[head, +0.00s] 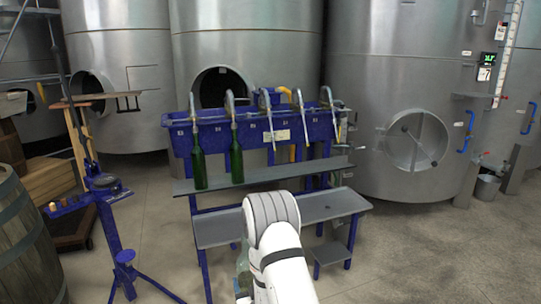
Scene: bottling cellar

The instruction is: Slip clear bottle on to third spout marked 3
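A blue filling stand (224,137) holds a row of several metal spouts. Green bottles hang on the first spout (198,167) and the second spout (236,160) from the left. The third spout from the left (270,128) is bare. The small number labels are too small to read. A pale, see-through glass shape (243,262), perhaps the clear bottle, shows low beside my white arm, partly hidden by it. My gripper is hidden, so I cannot tell whether it holds this glass.
A grey shelf (262,174) and a lower grey bench (222,232) run along the stand. A blue post stand (112,230) and a wooden barrel (25,245) are at the left. Steel tanks (390,80) stand behind. The floor at the right (440,250) is clear.

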